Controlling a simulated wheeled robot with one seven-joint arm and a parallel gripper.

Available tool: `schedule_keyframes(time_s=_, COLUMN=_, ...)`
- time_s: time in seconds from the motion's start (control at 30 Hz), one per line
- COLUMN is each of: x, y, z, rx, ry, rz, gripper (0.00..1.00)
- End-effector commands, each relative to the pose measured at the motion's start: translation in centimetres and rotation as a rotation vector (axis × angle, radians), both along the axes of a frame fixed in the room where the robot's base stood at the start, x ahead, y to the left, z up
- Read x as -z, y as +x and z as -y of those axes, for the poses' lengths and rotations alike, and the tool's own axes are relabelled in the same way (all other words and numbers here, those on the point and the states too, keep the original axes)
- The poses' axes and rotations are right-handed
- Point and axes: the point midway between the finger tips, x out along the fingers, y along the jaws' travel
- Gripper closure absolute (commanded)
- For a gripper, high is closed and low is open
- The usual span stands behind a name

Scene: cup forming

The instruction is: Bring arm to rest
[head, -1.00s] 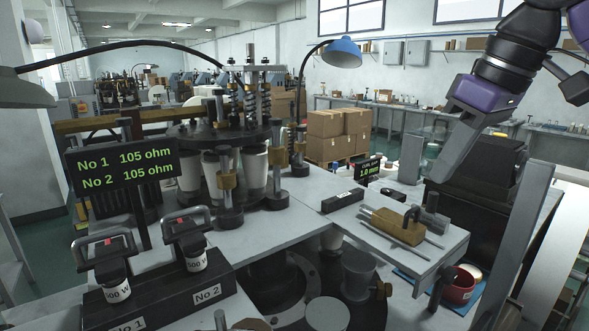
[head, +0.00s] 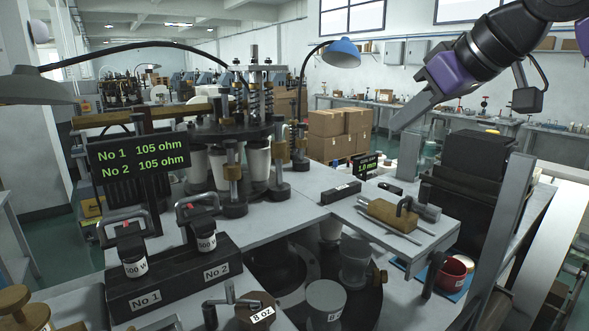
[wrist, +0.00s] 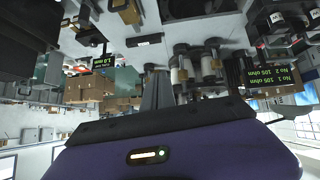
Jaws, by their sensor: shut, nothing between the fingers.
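My gripper (head: 398,122) is in the upper right of the head view, with a purple and black wrist. Its grey fingers point down and to the left, and they are shut with nothing between them. It hangs in the air above the right side of the bench, apart from everything. In the wrist view the scene is upside down, and my grey fingers (wrist: 157,90) show above the purple housing.
The cup machine (head: 245,130), a resistance display (head: 138,162) and a black heater block (head: 170,280) stand at left and centre. Air around my gripper is clear.

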Motion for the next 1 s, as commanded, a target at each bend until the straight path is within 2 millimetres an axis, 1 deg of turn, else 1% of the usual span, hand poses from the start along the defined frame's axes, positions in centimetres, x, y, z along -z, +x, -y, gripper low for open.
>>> schedule_keyframes(time_s=0.1, x=-0.4, y=1.4, z=-1.2, rx=-0.017, ry=0.084, rz=0.111, gripper=1.00)
schedule_keyframes(time_s=0.3, x=-0.8, y=3.3, z=-2.8, rx=-0.033, ry=0.253, rz=0.301, gripper=1.00)
schedule_keyframes(time_s=0.4, x=-0.6, y=3.9, z=-3.3, rx=-0.028, ry=0.358, rz=0.402, gripper=1.00)
schedule_keyframes(time_s=0.57, x=0.3, y=4.0, z=-3.2, rx=0.006, ry=0.518, rz=0.553, gripper=1.00)
schedule_keyframes(time_s=0.77, x=3.0, y=3.0, z=-2.0, rx=0.089, ry=0.679, rz=0.700, gripper=1.00)
schedule_keyframes(time_s=0.87, x=4.9, y=2.0, z=-1.0, rx=0.145, ry=0.740, rz=0.762, gripper=1.00)
schedule_keyframes(time_s=1.0, x=8.1, y=0.2, z=0.4, rx=0.232, ry=0.800, rz=0.836, gripper=1.00)
